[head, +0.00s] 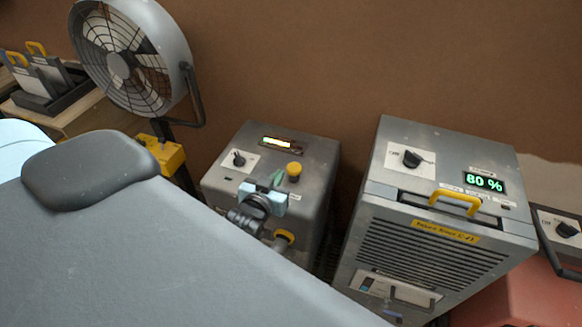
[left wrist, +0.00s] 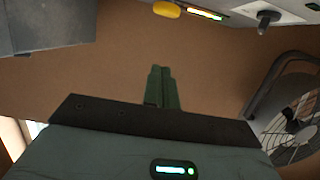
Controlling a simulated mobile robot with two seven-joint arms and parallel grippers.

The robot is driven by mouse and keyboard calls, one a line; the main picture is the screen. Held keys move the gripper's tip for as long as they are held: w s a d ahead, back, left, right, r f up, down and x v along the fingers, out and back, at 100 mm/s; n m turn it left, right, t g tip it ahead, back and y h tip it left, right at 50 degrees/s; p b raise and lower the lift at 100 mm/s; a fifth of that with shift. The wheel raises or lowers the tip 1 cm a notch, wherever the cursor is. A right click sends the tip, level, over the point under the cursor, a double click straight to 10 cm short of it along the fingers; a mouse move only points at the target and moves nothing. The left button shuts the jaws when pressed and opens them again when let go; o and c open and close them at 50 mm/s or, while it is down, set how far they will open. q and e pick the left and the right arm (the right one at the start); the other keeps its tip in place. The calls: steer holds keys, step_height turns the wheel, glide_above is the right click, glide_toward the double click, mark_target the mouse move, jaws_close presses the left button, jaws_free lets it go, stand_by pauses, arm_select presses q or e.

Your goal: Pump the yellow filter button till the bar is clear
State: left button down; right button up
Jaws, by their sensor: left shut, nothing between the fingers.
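The yellow filter button (head: 294,170) stands on the top of a grey machine (head: 321,163), right of a black knob. The button (left wrist: 167,9) and bar (left wrist: 205,13) show at that view's top edge. My right gripper is not in view.
A larger grey unit (head: 400,240) with a yellow handle and an "80 %" display (head: 485,182) stands to the right. A round fan (head: 120,62) stands at the left on a yellow base. A brown wall closes the back.

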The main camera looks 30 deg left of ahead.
arm_select(q)
glide_above(291, 185)
step_height(291, 185, down, 2)
step_height(291, 185, down, 3)
steer(key=shift+a+r, duration=0.1)
steer(key=shift+f, duration=0.8)
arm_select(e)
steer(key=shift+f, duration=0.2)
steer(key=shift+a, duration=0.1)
